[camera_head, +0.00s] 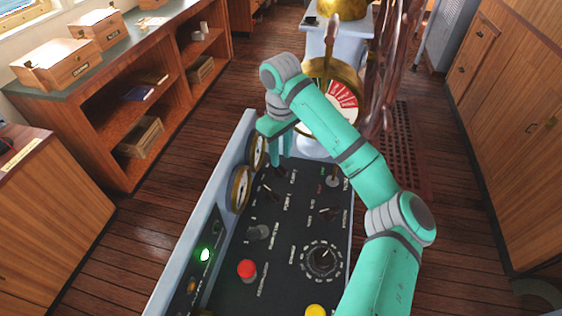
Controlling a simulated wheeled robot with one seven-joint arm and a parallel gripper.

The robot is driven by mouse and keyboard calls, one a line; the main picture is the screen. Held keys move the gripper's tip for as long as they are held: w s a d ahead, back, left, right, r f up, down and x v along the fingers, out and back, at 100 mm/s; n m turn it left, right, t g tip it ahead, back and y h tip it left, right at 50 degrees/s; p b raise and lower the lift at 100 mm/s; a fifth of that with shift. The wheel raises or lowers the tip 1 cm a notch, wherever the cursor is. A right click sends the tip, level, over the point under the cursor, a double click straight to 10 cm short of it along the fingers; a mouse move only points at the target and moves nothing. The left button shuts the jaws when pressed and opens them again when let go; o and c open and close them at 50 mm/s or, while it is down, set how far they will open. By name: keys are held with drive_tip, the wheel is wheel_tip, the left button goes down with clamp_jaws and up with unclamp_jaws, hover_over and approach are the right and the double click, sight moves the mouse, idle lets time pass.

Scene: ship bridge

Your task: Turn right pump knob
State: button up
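The dark control panel (283,233) fills the lower middle of the head view. A small black knob (268,194) sits near its left side beside a pump label. Another dark knob (280,172) lies farther up the panel, just below my gripper, beside a second label. I cannot read the small labels well enough to tell which pump knob is the right one. My gripper (280,158) points down over the far left part of the panel, with its teal fingers close to the upper knob. Whether they touch it, and how far apart they are, is unclear.
A red button (246,269), a yellow button (316,311), a large round dial (321,260), a switch (333,181) and a green lamp (205,254) are on the console. Gauges (240,188) line its left edge. A brass telegraph (341,98) and ship's wheel (389,75) stand behind.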

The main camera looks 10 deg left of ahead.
sight(281, 167)
wheel_tip(281, 167, up, 6)
drive_tip(key=shift+f, duration=0.15)
idle(0.6)
